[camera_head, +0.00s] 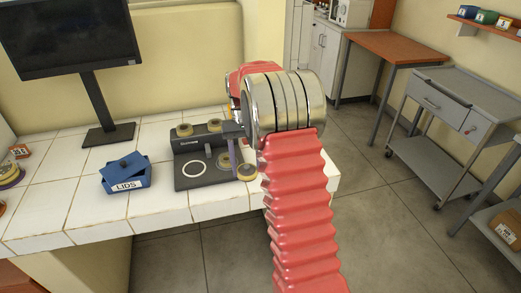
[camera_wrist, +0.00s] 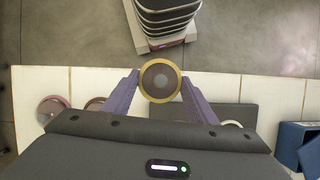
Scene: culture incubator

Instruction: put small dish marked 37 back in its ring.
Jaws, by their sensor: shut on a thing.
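My gripper (camera_wrist: 160,92) is shut on a small round dish (camera_wrist: 160,80) with a yellow rim and a dark centre. No number is readable on the dish. In the head view the held dish (camera_head: 247,173) appears just right of the dark grey stand (camera_head: 207,182), near the front of the bench. One purple finger shows there; my arm hides much of the gripper. A white ring (camera_head: 194,170) marked on the stand's base is empty; it also shows at the right in the wrist view (camera_wrist: 231,123).
More dishes sit on the stand: on its raised back (camera_head: 184,130) and base (camera_head: 224,160). Two round dishes (camera_wrist: 52,108) lie left in the wrist view. A blue LIDS box (camera_head: 125,178) is left of the stand. A monitor (camera_head: 95,90) stands behind. The bench's front edge is close.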

